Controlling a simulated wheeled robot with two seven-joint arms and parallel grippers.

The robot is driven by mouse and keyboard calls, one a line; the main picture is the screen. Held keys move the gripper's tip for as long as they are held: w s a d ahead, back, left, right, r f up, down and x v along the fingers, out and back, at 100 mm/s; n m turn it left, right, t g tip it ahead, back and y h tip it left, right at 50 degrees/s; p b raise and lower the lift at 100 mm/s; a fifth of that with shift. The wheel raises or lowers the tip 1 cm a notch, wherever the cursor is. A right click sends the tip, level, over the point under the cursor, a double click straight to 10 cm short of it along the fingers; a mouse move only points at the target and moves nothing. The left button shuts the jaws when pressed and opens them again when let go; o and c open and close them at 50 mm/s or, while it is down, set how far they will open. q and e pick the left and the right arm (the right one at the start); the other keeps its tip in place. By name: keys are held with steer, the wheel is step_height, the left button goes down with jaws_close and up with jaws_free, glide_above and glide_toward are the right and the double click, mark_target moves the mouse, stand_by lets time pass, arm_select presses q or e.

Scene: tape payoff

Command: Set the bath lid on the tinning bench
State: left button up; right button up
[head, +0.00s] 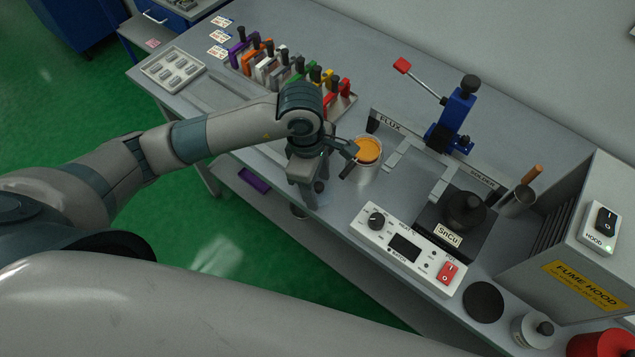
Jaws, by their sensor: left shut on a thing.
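The bath lid (466,208), dark and round with a black knob, sits on the solder bath labelled SnCu, toward the right of the tinning bench (300,45). My left gripper (350,158) is over the front edge of the bench, left of the bath and apart from the lid. It appears shut on a pale cup (366,172) with an orange top, with a dark finger on each side. My wrist hides part of the bench edge there. My right gripper does not show.
The white heater control box (405,250) stands in front of the bath. A black round disc (483,302) lies on the bench to its right. The fume hood (575,235) is at the right, a blue lever stand (455,118) behind. A rack of coloured tools (290,70) stands at the back left.

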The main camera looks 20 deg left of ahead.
arm_select(q)
steer(key=shift+f+b, duration=0.3)
steer(key=shift+b, duration=0.05)
stand_by(0.5)
steer(key=o, duration=1.7)
steer(key=shift+c, duration=0.2)
steer(key=shift+r, duration=0.1)
steer(key=shift+r, duration=0.15)
steer(key=shift+w+r+p, duration=0.15)
steer(key=shift+r+p, duration=0.3)
steer(key=shift+r, duration=0.2)
steer(key=shift+r+p, duration=1.05)
steer(key=shift+r, duration=1.6)
steer(key=shift+s, duration=0.2)
